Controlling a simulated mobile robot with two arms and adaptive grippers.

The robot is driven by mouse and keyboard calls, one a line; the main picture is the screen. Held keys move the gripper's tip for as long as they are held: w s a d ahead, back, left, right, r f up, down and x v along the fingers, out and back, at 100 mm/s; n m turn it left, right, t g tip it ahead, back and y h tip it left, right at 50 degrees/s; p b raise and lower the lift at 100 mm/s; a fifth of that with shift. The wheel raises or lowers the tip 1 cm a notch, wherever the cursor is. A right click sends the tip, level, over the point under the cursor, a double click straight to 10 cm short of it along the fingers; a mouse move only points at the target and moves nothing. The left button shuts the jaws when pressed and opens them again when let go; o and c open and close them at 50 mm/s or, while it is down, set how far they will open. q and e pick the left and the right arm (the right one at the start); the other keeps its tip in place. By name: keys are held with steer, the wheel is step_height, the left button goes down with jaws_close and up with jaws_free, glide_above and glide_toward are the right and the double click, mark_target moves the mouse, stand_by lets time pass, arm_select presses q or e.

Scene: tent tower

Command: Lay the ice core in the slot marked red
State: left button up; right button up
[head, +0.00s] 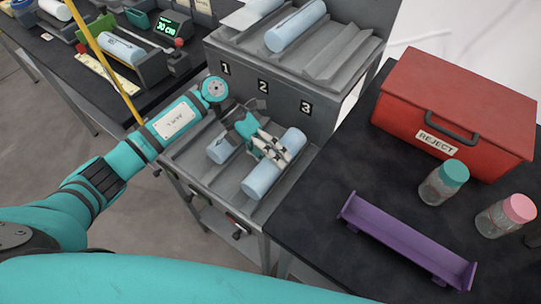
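Pale blue ice cores lie in a grey grooved rack (181,157) with plates numbered 1, 2 and 3. One core (262,181) lies in the lower tier below plate 3. Another core (218,152) lies to its left, partly hidden by my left gripper. My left gripper (279,153) reaches in over the lower tier, its fingers close against the right core. I cannot tell whether the fingers are open or grip it. No slot with a red mark can be made out. My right gripper is not in view.
More cores (296,25) lie on the upper tier. A red box labelled REJECT (455,105), two jars (444,184) (505,217) and a purple trough (405,243) stand on the dark table. A cradle with a core (122,46) and a green display (167,27) stand upper left.

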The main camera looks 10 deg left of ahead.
arm_select(q)
steer(key=shift+a+f, duration=0.15)
steer(key=shift+f, duration=0.1)
steer(key=shift+a+r, duration=0.1)
stand_by(0.3)
